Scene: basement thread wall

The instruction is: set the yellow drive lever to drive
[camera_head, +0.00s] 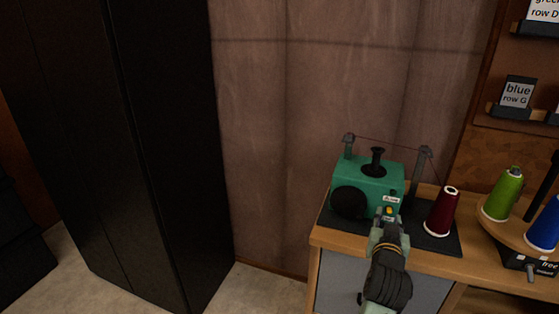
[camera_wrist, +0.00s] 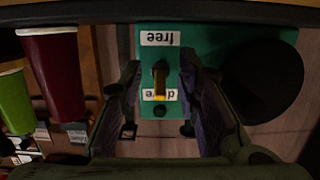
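The yellow drive lever (camera_wrist: 160,84) is on the front of a green winding machine (camera_head: 368,180). In the wrist view, which shows the labels upside down, the lever lies between the free label (camera_wrist: 160,38) and the drive label (camera_wrist: 149,95), its yellow end covering part of the drive label. I cannot tell its exact setting. The lever shows small in the head view (camera_head: 389,210). My gripper (camera_wrist: 161,78) is open, its fingers on either side of the lever with gaps to it. In the head view my gripper (camera_head: 389,222) is in front of the machine.
A dark red thread cone (camera_head: 441,212) stands right of the machine on a dark mat (camera_head: 437,241). Green (camera_head: 503,194) and blue (camera_head: 546,225) cones stand farther right on a round wooden stand. A black cabinet (camera_head: 170,150) is at left. The machine's black wheel (camera_wrist: 262,82) is beside my gripper.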

